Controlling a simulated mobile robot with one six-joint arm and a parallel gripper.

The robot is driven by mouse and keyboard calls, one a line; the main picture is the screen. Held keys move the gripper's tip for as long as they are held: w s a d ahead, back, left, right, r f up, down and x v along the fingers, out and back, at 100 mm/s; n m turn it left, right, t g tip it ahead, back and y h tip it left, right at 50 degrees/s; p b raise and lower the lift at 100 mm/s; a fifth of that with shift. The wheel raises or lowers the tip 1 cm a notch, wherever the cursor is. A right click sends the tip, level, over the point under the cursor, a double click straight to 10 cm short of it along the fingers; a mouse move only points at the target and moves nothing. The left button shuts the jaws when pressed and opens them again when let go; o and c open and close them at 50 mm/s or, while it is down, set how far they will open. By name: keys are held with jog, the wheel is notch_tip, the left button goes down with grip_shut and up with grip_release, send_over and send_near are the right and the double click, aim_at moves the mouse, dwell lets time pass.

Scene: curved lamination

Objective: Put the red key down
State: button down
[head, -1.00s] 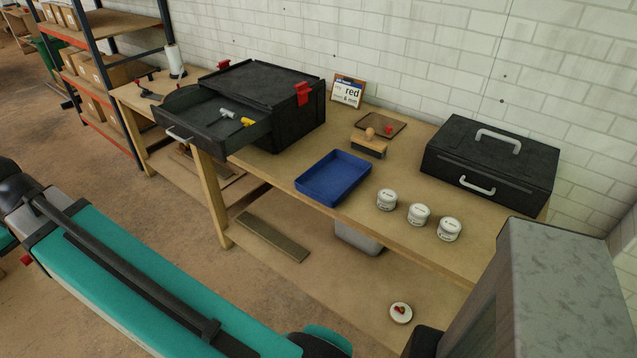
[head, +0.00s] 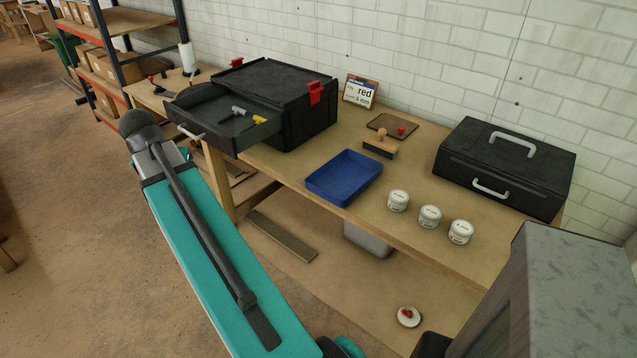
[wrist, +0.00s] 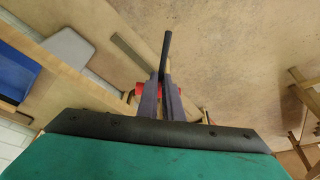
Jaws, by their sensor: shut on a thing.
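The red key shows in the wrist view as a black rod (wrist: 167,52) with red handle ends (wrist: 139,88) beside the fingers. My gripper (wrist: 165,88) is shut on it, and the rod points away past the fingertips. The fingers hide the middle of the handle. My gripper does not show in the head view, where only my teal arm link is seen. In the head view a sign (head: 360,91) reading "red" stands at the back of the workbench (head: 405,229).
A black cabinet (head: 275,88) has its drawer (head: 214,135) open, with a grey key (head: 232,113) and a yellow key (head: 259,120) inside.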

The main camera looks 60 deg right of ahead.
jog(key=s+d+f+m+g, duration=0.2)
jog(key=s+d+m, duration=0.4)
jog(key=s+d, duration=0.6)
jog(key=s+d+f+m+g+b, duration=0.1)
jog(key=s+d+f+m+g, duration=0.1)
jog(key=s+d+m, duration=0.5)
jog(key=s+d, duration=0.4)
jog(key=s, duration=0.1)
jog(key=shift+d+f+y, duration=0.3)
jog(key=shift+d+f, duration=0.05)
jog(key=shift+d, duration=0.05)
jog(key=shift+s+d, duration=0.1)
jog(key=p, duration=0.4)
send_over(344, 174)
jog(key=w+a, duration=0.1)
jog(key=shift+a+f, duration=0.1)
jog(key=shift+f, duration=0.6)
jog(key=shift+f, duration=0.1)
jog(key=shift+f+p, duration=0.55)
jog(key=shift+f, duration=1.1)
jog(key=shift+f, duration=0.15)
